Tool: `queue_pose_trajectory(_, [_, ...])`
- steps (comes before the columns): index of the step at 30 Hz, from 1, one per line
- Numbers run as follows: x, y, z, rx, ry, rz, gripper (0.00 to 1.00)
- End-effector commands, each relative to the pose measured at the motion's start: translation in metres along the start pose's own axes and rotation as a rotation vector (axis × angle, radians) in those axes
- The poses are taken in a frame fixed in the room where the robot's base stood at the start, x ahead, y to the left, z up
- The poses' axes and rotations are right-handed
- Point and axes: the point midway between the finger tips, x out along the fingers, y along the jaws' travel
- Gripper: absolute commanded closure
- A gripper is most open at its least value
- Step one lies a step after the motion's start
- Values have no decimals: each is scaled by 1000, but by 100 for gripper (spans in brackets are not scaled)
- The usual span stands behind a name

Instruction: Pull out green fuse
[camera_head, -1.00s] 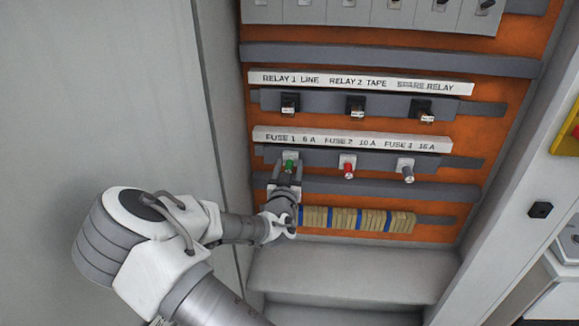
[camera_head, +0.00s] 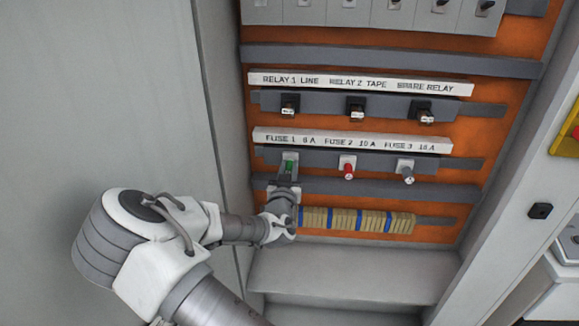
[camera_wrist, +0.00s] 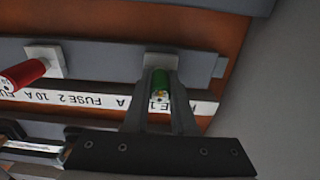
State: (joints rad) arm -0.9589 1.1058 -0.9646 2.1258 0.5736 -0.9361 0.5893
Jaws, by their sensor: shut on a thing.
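The green fuse (camera_head: 289,167) sits at the FUSE 1 6 A position, at the left end of the fuse row. In the wrist view the green fuse (camera_wrist: 160,84) stands in front of its pale holder (camera_wrist: 161,61). My gripper (camera_head: 287,176) reaches it from below in the head view. In the wrist view the two fingers of my gripper (camera_wrist: 160,95) are shut on the green fuse, one on each side. The fuse still lines up with its holder; I cannot tell whether it is fully seated.
The red fuse (camera_head: 348,170) at FUSE 2 and the grey fuse (camera_head: 407,174) at FUSE 3 stand to the right. Relays (camera_head: 355,107) sit in the row above. A strip of tan terminal blocks (camera_head: 357,220) lies below. The cabinet's left wall (camera_head: 222,110) is close to my arm.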

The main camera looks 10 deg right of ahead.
Motion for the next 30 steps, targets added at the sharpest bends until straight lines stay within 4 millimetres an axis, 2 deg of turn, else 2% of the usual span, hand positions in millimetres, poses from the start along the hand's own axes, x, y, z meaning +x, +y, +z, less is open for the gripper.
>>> queue_pose_trajectory(23, [0, 0, 0, 0, 0, -1, 100])
queue_pose_trajectory(30, [-8, 0, 0, 1, 0, -1, 100])
